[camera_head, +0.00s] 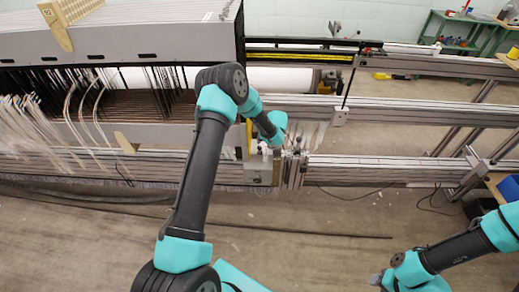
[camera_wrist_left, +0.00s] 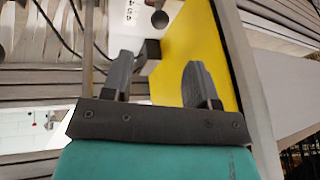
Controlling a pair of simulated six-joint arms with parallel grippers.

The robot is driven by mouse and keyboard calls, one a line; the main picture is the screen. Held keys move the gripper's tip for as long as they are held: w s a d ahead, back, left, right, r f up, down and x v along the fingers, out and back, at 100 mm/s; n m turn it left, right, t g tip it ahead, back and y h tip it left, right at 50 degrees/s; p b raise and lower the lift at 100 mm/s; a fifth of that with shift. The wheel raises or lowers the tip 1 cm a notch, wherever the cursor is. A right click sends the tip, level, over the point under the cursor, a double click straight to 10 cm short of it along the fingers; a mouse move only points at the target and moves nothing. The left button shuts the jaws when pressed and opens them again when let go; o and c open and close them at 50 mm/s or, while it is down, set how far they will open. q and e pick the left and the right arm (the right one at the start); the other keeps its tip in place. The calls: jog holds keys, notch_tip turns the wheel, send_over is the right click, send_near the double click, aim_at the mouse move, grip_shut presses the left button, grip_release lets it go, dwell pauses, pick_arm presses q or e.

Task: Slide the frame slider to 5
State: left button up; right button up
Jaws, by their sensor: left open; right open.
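My left gripper (camera_wrist_left: 158,80) is open, with its two grey fingers spread and nothing between them. In the head view its arm reaches to the loom's front, and the gripper is largely hidden behind the arm. Beyond the fingers in the left wrist view are a yellow plate (camera_wrist_left: 188,45) and a white panel (camera_wrist_left: 130,14) with small dark marks. A round grey knob (camera_wrist_left: 160,19) shows beside the yellow plate. I cannot tell which part is the frame slider, and no number 5 is readable. My right gripper (camera_head: 380,280) is open at the lower right, away from the loom.
The grey loom (camera_head: 180,42) with its dark wires fills the upper left. Pale threads (camera_head: 30,125) hang at its left side. Long metal rails (camera_head: 410,111) run to the right. The floor (camera_head: 310,262) between my arms is mostly clear. A green shelf (camera_head: 455,32) stands far right.

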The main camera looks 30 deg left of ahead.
aim_at(260, 147)
pick_arm(q)
jog(key=x, duration=1.1)
jog(key=shift+w+a+f, duration=0.1)
jog(key=shift+a+f, duration=0.1)
jog(key=shift+f, duration=0.15)
grip_shut()
